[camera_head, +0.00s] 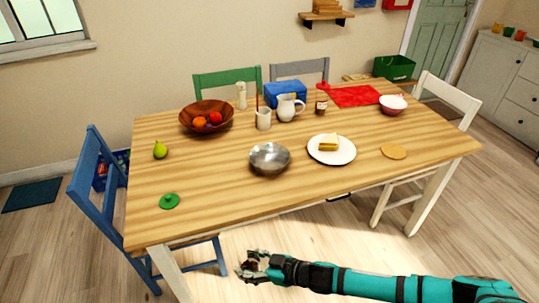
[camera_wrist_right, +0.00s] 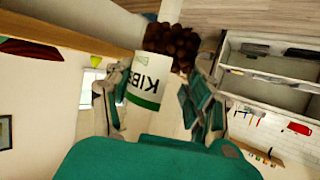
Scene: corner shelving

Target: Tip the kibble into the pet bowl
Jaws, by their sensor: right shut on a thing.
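A shiny metal bowl (camera_head: 270,158), which looks like the pet bowl, stands upright near the front middle of the wooden table. It looks empty. My right gripper (camera_head: 255,265) is in front of the table's near edge, below the bowl in the picture and apart from it. In the right wrist view, my right gripper (camera_wrist_right: 158,103) is shut on a white and green container (camera_wrist_right: 155,78) with letters "KIB" showing. Brown kibble (camera_wrist_right: 172,42) shows at its open end. In the head view the container is mostly hidden by the fingers. My left gripper is not in view.
On the wooden table (camera_head: 220,200), a plate (camera_head: 345,156) with a sandwich stands right of the bowl. A green lid-like disc (camera_head: 169,201) and a pear (camera_head: 160,150) lie to the left. A cup (camera_head: 263,120) and a white jug (camera_head: 289,107) stand behind the bowl.

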